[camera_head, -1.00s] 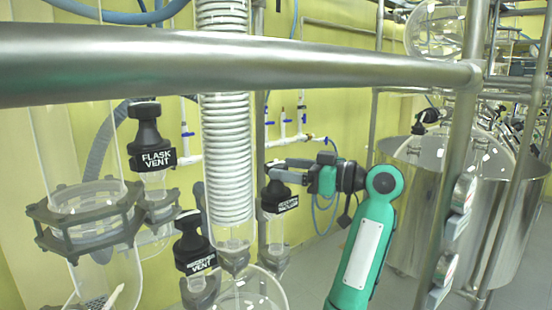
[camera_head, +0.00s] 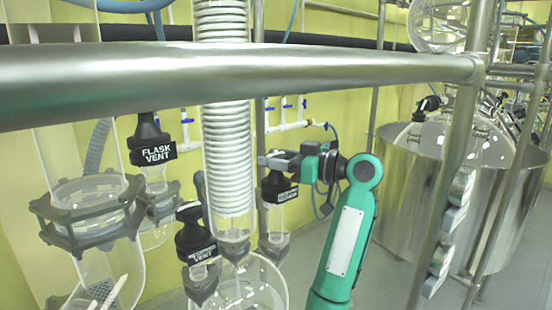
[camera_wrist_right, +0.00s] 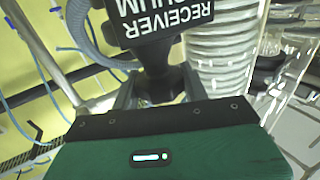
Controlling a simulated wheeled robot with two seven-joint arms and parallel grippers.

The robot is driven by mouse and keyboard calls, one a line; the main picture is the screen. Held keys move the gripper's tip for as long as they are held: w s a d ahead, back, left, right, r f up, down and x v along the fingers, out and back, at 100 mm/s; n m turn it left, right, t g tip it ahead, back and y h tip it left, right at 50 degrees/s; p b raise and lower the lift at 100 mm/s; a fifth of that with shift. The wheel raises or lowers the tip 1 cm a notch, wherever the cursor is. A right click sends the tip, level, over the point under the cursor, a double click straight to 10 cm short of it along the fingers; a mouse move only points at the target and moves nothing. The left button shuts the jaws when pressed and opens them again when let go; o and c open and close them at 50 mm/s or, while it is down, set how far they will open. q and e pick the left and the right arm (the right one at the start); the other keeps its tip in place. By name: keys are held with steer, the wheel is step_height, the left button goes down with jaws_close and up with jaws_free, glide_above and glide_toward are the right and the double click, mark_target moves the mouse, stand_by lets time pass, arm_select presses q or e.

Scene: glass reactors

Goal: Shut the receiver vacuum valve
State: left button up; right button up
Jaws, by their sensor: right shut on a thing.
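The receiver vacuum valve (camera_head: 279,193) is a black knob with a white-lettered label on a clear glass stem, right of the coiled glass condenser in the head view. Its label reads upside down in the wrist view (camera_wrist_right: 165,18). My right gripper (camera_head: 276,162) reaches in from the right and is shut on the top of this knob. In the wrist view its two fingers (camera_wrist_right: 160,88) stand on either side of the black knob. The fingers partly hide the knob top in the head view. My left gripper is not in view.
The flask vent valve (camera_head: 152,140) and another vent valve (camera_head: 196,238) stand left of the held valve. The coiled condenser (camera_head: 226,150) is close beside it. A steel rail (camera_head: 240,70) crosses in front. A large steel vessel (camera_head: 440,200) stands at right.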

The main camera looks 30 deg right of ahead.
steer(key=shift+h, duration=0.3)
steer(key=shift+f+m+t+h+b, duration=0.15)
steer(key=shift+m+t+h+b, duration=0.35)
steer(key=shift+m+h, duration=0.1)
steer(key=m+t+h, duration=0.1)
steer(key=m+h, duration=0.1)
steer(key=h, duration=0.1)
steer(key=m+h, duration=0.2)
steer(key=h, duration=0.1)
steer(key=m+h, duration=0.1)
steer(key=h, duration=0.1)
steer(key=shift+r+m+t+p, duration=0.25)
steer(key=shift+m+t+p, duration=0.05)
steer(key=shift+t, duration=0.1)
steer(key=shift+m+g+h, duration=0.35)
steer(key=shift+m+h, duration=0.65)
steer(key=shift+h, duration=0.65)
steer(key=shift+m+g+h, duration=0.35)
steer(key=shift+m+h, duration=0.65)
steer(key=shift+h, duration=0.65)
steer(key=shift+h, duration=0.3)
steer(key=o, duration=1)
